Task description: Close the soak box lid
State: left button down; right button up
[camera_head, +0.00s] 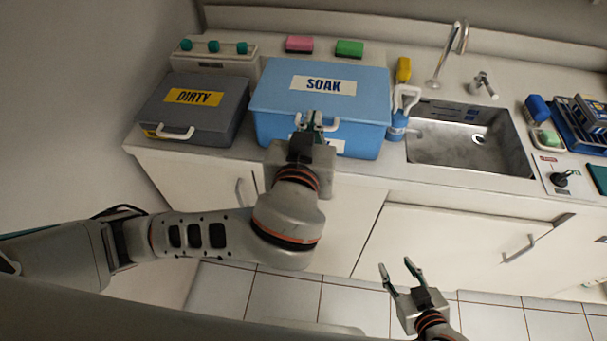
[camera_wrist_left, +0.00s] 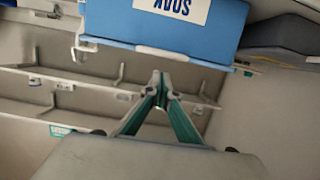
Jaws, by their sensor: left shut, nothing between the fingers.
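The blue soak box (camera_head: 357,143) stands on the counter with its blue lid (camera_head: 270,95) lying down over it; the lid carries a "SOAK" label. I see no clear gap between lid and box. A white handle (camera_head: 330,126) is on the lid's front edge. My left gripper (camera_head: 312,118) is at the front edge beside the handle, partly covering it. In the left wrist view its fingertips (camera_wrist_left: 160,76) are together and empty, apart from the lid (camera_wrist_left: 215,30) and handle (camera_wrist_left: 160,53). My right gripper (camera_head: 400,268) is open and empty, low in front of the cabinets.
A grey "DIRTY" box (camera_head: 215,118) stands left of the soak box. Right of it are a blue holder (camera_head: 397,122) with a yellow item and a white-handled one, then the sink (camera_head: 470,145). Pink (camera_head: 299,44) and green (camera_head: 349,48) sponges lie behind. Floor space in front is clear.

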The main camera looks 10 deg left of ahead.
pick_arm(q)
jog(key=s+f+b, duration=0.2)
jog(key=s+f, duration=0.1)
jog(key=s, duration=0.5)
jog(key=shift+s+a+f, duration=0.15)
jog(key=shift+s+f, duration=0.15)
jog(key=shift+f, duration=0.1)
pick_arm(e)
jog(key=shift+s+f, duration=0.15)
jog(key=shift+f, duration=0.4)
jog(key=shift+s+f, duration=0.15)
jog(key=shift+f, duration=0.35)
